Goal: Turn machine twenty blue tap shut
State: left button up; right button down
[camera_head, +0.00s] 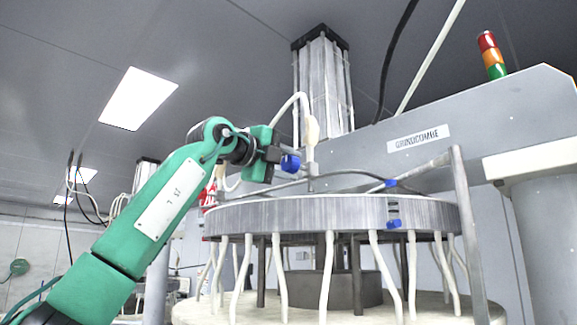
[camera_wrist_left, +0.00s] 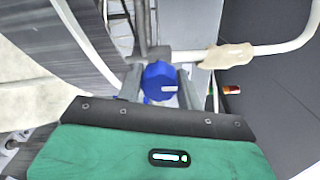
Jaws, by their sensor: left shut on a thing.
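The blue tap (camera_head: 290,164) sits on a pipe fitting above the left part of the round grey head of the machine. My left gripper (camera_head: 281,162) reaches it from the left and is shut on it. In the left wrist view the blue tap (camera_wrist_left: 159,82) lies between the two grey fingers of the gripper (camera_wrist_left: 160,86), with a pale mark on its face. A white hose (camera_wrist_left: 266,52) joins the fitting beside it. I see no number twenty on the machine. My right gripper is not in view.
The round grey head (camera_head: 330,214) with several white hoses hanging below it is close under the gripper. A metal post (camera_head: 466,235) stands at the right. More blue fittings (camera_head: 394,224) are on the head's right side. A signal light (camera_head: 491,54) tops the grey housing.

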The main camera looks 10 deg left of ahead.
pick_arm(q)
jog(key=o, duration=1)
jog(key=shift+s+a+f+b, duration=0.1)
jog(key=shift+s+a+b, duration=0.25)
jog(key=shift+s+b, duration=0.1)
jog(key=b+v, duration=0.4)
jog(key=v, duration=0.8)
jog(key=shift+s+a, duration=0.2)
jog(key=shift+s, duration=0.1)
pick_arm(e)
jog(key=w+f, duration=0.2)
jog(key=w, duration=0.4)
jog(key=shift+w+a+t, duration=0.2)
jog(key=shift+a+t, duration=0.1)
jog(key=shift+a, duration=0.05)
